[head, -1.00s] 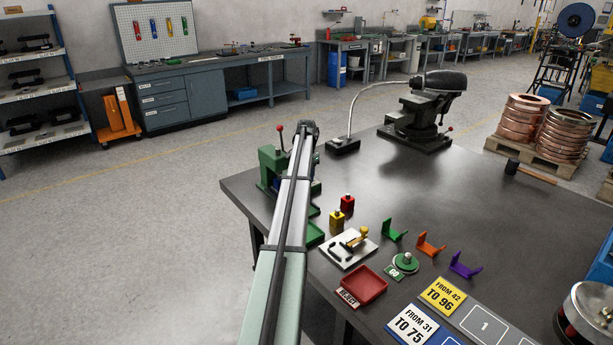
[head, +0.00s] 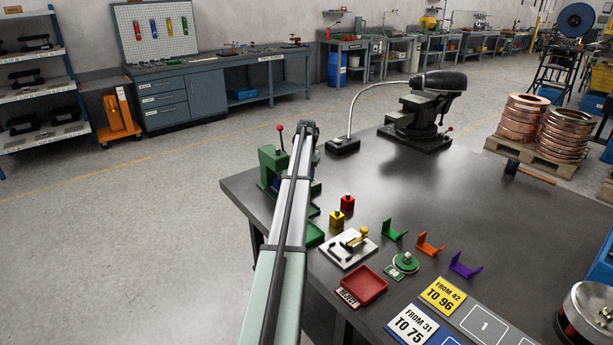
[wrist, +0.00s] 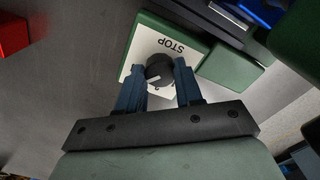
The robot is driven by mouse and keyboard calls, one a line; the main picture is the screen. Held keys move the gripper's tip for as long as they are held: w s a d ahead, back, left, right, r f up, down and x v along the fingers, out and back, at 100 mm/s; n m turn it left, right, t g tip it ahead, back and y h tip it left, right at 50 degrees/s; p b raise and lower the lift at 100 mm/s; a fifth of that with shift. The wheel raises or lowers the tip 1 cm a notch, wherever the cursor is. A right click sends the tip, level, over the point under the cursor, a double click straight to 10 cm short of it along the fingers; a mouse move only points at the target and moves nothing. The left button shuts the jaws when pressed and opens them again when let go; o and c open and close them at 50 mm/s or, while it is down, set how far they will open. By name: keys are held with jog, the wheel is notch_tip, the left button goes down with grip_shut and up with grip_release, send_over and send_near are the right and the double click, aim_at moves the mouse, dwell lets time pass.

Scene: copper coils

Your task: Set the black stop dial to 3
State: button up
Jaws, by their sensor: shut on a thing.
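The black stop dial (wrist: 159,68) sits on a white plate marked STOP (wrist: 176,46) on a green block in the wrist view. A white pointer line shows on the dial, and part of a digit shows below it; the other numbers are hidden or too small to read. My gripper (wrist: 160,75) has its two blue fingers on either side of the dial, shut on it. In the head view my arm covers the dial and the gripper; part of the green machine (head: 270,165) shows behind the arm.
A red block (head: 347,203), a yellow block (head: 336,218) and a white-based clamp (head: 347,249) stand right of my arm. A red REJECT tray (head: 364,285) is nearer. A green part (wrist: 232,66) lies close beside the dial's block. The table's middle is clear.

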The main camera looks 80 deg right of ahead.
jog(key=shift+n, duration=1.8)
jog(key=o, duration=1)
jog(key=shift+o, duration=0.2)
jog(key=shift+r, duration=0.1)
notch_tip(320, 180, up, 14)
jog(key=shift+a, duration=0.1)
